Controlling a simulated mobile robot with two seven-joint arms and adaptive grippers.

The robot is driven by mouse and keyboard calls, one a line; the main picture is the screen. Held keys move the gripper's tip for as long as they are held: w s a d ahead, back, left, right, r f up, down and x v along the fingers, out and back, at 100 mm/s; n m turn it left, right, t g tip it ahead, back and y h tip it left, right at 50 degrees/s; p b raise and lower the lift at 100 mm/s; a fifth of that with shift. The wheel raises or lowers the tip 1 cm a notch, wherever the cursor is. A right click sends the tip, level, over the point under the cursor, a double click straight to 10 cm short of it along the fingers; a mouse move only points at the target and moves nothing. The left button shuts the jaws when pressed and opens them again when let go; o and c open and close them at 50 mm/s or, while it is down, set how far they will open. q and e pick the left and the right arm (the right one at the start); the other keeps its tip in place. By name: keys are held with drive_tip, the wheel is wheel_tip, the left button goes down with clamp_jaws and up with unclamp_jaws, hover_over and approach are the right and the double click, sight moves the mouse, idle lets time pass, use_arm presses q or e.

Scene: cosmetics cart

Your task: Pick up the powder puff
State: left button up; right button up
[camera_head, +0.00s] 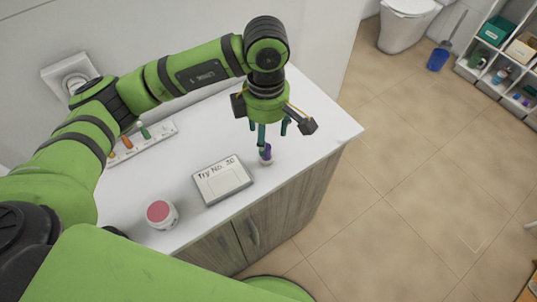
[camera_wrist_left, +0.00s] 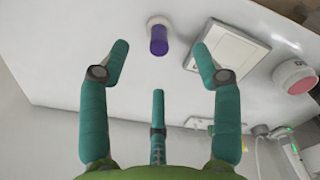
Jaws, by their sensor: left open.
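A small purple item with a white base (camera_head: 266,157) stands upright on the white counter (camera_head: 318,122), near its front right part. It may be the powder puff; its shape does not settle this. It shows in the left wrist view (camera_wrist_left: 158,38) just beyond the fingertips. My left gripper (camera_head: 266,135) is open and empty, pointing down over the item, with one finger partly covering it. In the left wrist view the fingers (camera_wrist_left: 160,62) are spread, with the item beyond the gap between them. A white jar with a pink top (camera_head: 160,214) also stands on the counter. My right gripper is not in view.
A box lettered "Try No. 30" (camera_head: 222,180) lies left of the purple item. A white rack with coloured items (camera_head: 138,148) lies near the wall. The counter drops to the tiled floor (camera_head: 410,220) at its front and right edges.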

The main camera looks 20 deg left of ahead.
sight(268, 159)
use_arm(q)
drive_tip(key=shift+s+d+f, duration=0.1)
drive_tip(key=shift+s+f, duration=0.05)
drive_tip(key=shift+f, duration=0.55)
drive_tip(key=shift+s+f, duration=0.1)
drive_tip(key=shift+s, duration=0.05)
drive_tip(key=shift+s+f, duration=0.1)
drive_tip(key=shift+f, duration=0.25)
drive_tip(key=shift+f+p, duration=0.35)
drive_tip(key=shift+p, duration=0.1)
drive_tip(key=f, duration=0.1)
drive_tip(key=f+p, duration=0.1)
drive_tip(key=f, duration=0.1)
drive_tip(key=f+p, duration=0.1)
drive_tip(key=shift+w+a+f, duration=0.2)
drive_tip(key=shift+w+f, duration=0.1)
drive_tip(key=shift+w, duration=0.05)
drive_tip(key=shift+f, duration=0.35)
drive_tip(key=c, duration=1)
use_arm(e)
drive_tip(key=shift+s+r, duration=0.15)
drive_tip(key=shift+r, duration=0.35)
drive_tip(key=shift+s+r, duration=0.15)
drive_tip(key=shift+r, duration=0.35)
